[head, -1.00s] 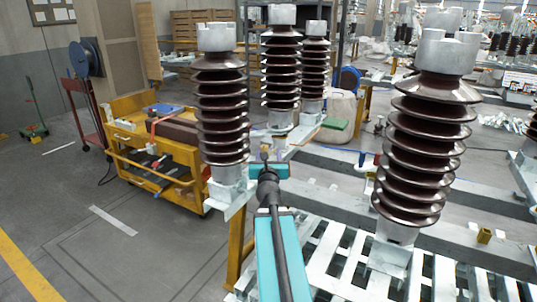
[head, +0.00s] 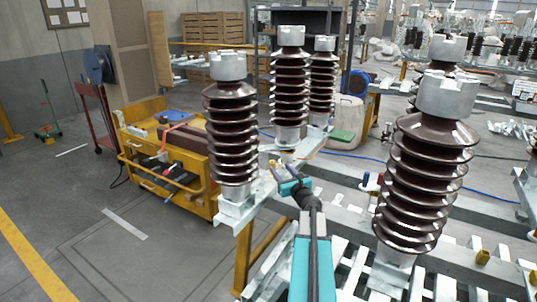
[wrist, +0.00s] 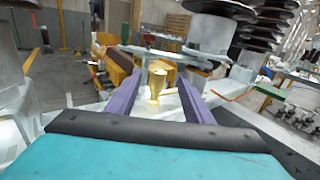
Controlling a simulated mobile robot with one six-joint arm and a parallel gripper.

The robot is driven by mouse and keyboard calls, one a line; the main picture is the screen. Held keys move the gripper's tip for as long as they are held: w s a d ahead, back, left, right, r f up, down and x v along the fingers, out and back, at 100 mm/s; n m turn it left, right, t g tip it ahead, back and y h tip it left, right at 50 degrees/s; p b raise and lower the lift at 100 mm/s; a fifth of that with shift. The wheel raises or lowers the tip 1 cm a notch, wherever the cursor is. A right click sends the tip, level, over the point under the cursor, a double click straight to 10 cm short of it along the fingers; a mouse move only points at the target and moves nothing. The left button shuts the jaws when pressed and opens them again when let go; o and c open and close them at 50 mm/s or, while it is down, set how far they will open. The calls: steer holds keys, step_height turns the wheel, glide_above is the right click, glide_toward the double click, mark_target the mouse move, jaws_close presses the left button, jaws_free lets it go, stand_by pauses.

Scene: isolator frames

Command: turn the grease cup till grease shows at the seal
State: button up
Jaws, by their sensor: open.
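A small brass cup (wrist: 156,86), which I take as the grease cup, stands between my gripper's two purple fingers in the wrist view, near the fingertips. Bare space shows between it and each finger. A yellow block (wrist: 168,70) sits right behind it. My gripper (head: 281,170) is open at the end of the teal arm, above the pale steel rail in the head view. A small brass-coloured piece (head: 272,163) shows by the fingertips there. No grease can be made out, and the seal cannot be told apart.
A brown ribbed insulator (head: 231,135) stands close left of my gripper, and a larger one (head: 422,185) stands to the right. Two more (head: 290,85) (head: 322,80) stand behind. A yellow tool cart (head: 150,165) is at the left. The floor at the front left is clear.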

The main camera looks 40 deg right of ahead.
steer(key=shift+s+d+f+n+t+y+p, duration=0.15)
steer(key=shift+d+f+n+y+p, duration=0.1)
steer(key=shift+f+y, duration=0.2)
steer(key=shift+s+d+f+n+t+y+p, duration=0.15)
steer(key=shift+f+y+p, duration=0.1)
steer(key=shift+f+y, duration=0.15)
steer(key=shift+w, duration=0.1)
steer(key=shift+p+x, duration=1.05)
steer(key=shift+x, duration=5.75)
steer(key=c, duration=0.9)
steer(key=shift+a, duration=0.15)
steer(key=shift+c, duration=0.7)
steer(key=m+h+b, duration=0.1)
steer(key=b, duration=0.2)
steer(key=d+m+g+h+b, duration=0.1)
steer(key=h+b, duration=0.1)
steer(key=b, duration=0.1)
steer(key=shift+s+f, duration=0.15)
steer(key=shift+s, duration=0.05)
